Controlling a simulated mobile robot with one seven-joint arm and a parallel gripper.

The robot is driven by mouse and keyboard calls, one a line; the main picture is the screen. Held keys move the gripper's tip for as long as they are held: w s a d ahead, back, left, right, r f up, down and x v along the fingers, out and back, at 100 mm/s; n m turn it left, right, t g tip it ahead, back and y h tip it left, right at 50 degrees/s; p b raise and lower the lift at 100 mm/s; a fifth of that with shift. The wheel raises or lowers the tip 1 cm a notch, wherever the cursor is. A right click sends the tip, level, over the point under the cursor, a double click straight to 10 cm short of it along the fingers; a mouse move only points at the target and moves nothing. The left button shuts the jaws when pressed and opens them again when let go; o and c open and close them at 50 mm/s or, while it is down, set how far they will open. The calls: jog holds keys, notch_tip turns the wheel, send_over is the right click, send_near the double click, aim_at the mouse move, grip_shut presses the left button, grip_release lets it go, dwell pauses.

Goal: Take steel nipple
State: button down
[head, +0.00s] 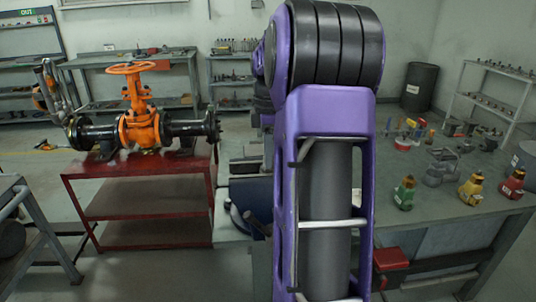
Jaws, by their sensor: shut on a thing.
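My purple and black arm fills the middle of the head view, and its gripper is not in view. I cannot pick out the steel nipple for certain. It may be hidden behind the arm or be too small to tell among the parts on the benches. The grey workbench (455,207) on the right carries several small fittings and tools, some partly behind my arm.
An orange gate valve (138,125) with black pipe ends stands on a red table (140,180) at left. Green (404,193), yellow (472,189) and red (511,184) bottle-like items stand on the right bench. A black barrel (419,87) stands behind. Bare floor shows in front of the red table.

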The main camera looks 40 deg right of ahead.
jog(key=shift+r+p, duration=0.7)
dwell(1.1)
jog(key=shift+r+p, duration=0.75)
jog(key=shift+r, duration=2.85)
